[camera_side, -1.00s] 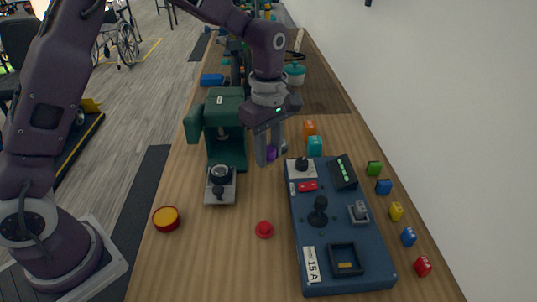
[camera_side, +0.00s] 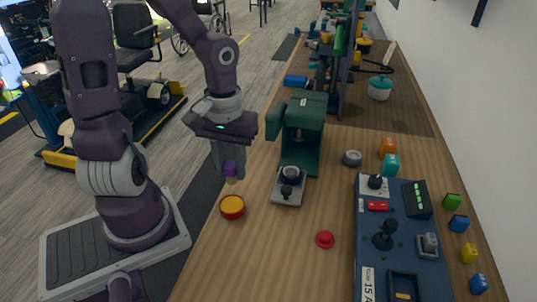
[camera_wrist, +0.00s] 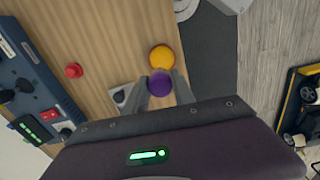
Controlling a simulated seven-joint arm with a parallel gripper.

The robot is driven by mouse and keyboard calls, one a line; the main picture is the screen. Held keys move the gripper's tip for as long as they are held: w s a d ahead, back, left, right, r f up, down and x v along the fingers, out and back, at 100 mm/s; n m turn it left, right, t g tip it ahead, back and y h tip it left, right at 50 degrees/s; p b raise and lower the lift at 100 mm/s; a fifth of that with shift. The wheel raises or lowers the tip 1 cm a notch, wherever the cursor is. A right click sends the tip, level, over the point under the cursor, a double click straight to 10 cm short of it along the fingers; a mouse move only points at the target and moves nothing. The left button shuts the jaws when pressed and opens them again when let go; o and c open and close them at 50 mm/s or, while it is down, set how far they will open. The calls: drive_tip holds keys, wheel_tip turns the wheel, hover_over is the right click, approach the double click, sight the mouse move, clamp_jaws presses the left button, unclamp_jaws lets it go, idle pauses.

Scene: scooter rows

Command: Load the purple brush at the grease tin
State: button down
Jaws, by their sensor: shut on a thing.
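The purple brush (camera_side: 229,168) is held upright between the fingers of my gripper (camera_side: 229,172), with a small pale tip pointing down. The round grease tin (camera_side: 232,209), red outside with orange-yellow inside, stands on the table's left edge. In the side view the brush is just above the tin; a small gap seems to separate them. In the wrist view the purple top of the brush (camera_wrist: 160,83) sits between the fingertips, and the orange grease in the tin (camera_wrist: 162,56) shows just beyond it. The brush's lower end is hidden there.
A green press (camera_side: 304,125) with a grey base stands right of the tin. A red button (camera_side: 325,239) lies in front. A blue control box (camera_side: 400,245), a grey ring (camera_side: 352,158) and several coloured blocks are farther right. The floor is left of the table edge.

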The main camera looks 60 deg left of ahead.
sight(229, 183)
drive_tip(key=shift+s+f, duration=0.35)
drive_tip(key=shift+s, duration=0.15)
drive_tip(key=shift+w+f, duration=0.1)
drive_tip(key=shift+f, duration=2.7)
drive_tip(key=shift+f, duration=0.55)
drive_tip(key=shift+a, duration=0.1)
wheel_tip(229, 183, up, 6)
drive_tip(key=shift+f, duration=0.1)
drive_tip(key=shift+r, duration=0.65)
